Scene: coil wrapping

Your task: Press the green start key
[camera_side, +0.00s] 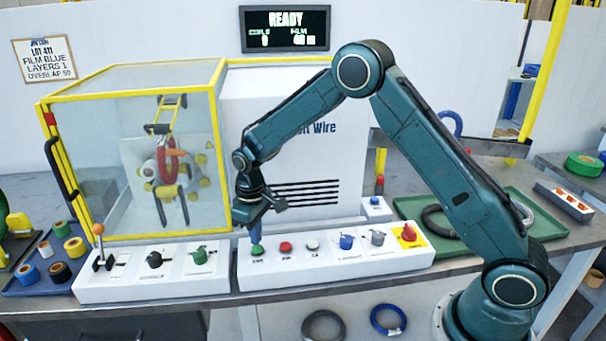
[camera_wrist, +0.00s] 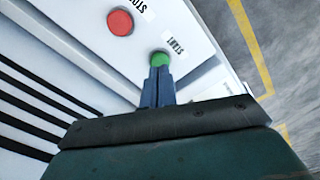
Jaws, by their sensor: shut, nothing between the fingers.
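The green start key (camera_side: 257,250) is the leftmost button on the right-hand white control panel (camera_side: 330,270). It also shows in the wrist view (camera_wrist: 160,59), beside the printed word START. My gripper (camera_side: 255,236) points down with its fingers shut and empty. Its blue fingertips (camera_wrist: 158,72) are right at the green key and overlap its near edge in the wrist view. I cannot tell whether they touch it. The red stop button (camera_wrist: 120,22) is beside it, and it shows just to the right in the side view (camera_side: 286,247).
The panel also carries a white button (camera_side: 312,245), a blue knob (camera_side: 346,242), a grey knob (camera_side: 378,238) and a red knob on yellow (camera_side: 409,234). A left panel (camera_side: 150,284) has a lever. The yellow-framed enclosure (camera_side: 130,150) is closed. The display (camera_side: 285,28) reads READY.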

